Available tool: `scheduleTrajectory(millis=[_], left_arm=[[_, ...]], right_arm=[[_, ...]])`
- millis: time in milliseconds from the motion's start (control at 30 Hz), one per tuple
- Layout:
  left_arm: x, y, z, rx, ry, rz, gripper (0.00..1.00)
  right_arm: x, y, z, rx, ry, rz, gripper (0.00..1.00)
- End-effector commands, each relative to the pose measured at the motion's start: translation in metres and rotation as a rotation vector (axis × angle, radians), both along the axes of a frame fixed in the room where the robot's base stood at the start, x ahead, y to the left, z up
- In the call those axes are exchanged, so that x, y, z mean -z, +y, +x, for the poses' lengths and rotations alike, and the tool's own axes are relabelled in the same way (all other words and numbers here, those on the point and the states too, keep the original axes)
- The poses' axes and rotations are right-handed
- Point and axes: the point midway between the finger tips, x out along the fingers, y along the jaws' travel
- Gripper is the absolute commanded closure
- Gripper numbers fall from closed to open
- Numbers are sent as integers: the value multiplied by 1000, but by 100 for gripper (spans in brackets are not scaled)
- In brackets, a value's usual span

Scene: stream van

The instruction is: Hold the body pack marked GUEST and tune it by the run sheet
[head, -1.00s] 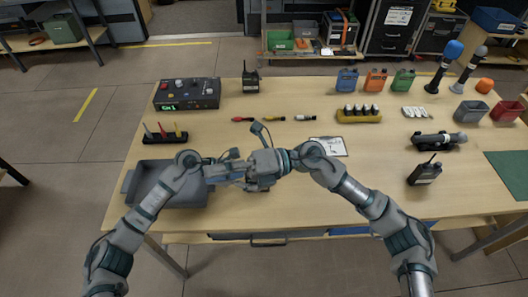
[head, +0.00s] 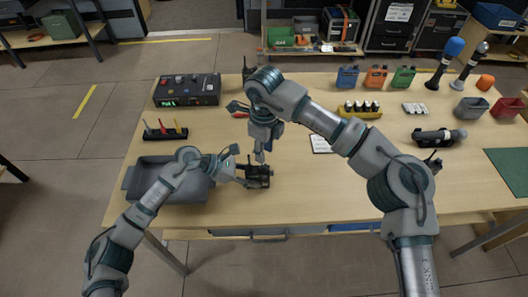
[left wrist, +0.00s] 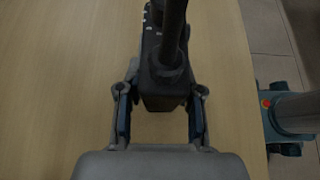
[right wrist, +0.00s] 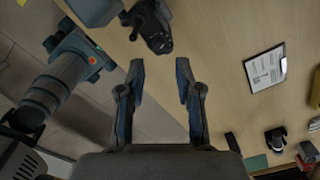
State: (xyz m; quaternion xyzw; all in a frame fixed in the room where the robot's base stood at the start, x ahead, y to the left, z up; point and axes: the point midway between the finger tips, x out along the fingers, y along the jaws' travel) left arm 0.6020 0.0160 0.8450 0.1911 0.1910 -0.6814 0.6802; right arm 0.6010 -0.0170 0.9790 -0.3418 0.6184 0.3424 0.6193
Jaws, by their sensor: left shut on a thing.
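My left gripper (left wrist: 162,104) is shut on a black body pack (left wrist: 163,84), which fills the space between its fingers. In the head view the pack (head: 257,178) is low over the front of the table, right of the grey tray. No GUEST marking is readable on it. My right gripper (right wrist: 160,80) is open and empty, its fingers pointing down above the pack in the head view. The pack (right wrist: 150,26) also shows beyond its fingertips in the right wrist view. The white sheet on the clipboard (head: 321,144), perhaps the run sheet, lies to the right, its text unreadable.
The grey tray (head: 133,182) stands front left, with a rack of coloured tools (head: 165,134) and a control box (head: 187,91) behind. A battery holder (head: 360,110) and a microphone (head: 438,137) are at right. My right arm partly covers other dark devices.

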Motion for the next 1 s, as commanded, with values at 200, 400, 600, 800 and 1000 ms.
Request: scheduleTrajectory(millis=[200,400,600,800,1000], left_arm=[[2,-1,-1,1,3,3,100],[2,0,-1,2,2,2,100],[2,0,-1,1,2,2,100],[2,0,-1,1,2,2,100],[2,0,-1,1,2,2,100]], right_arm=[[14,-2,0,0,3,-8,66],[31,-1,0,-1,3,-6,66],[49,-1,0,0,3,-5,66],[60,-1,0,-112,0,-5,66],[60,0,0,-494,2,-5,66]])
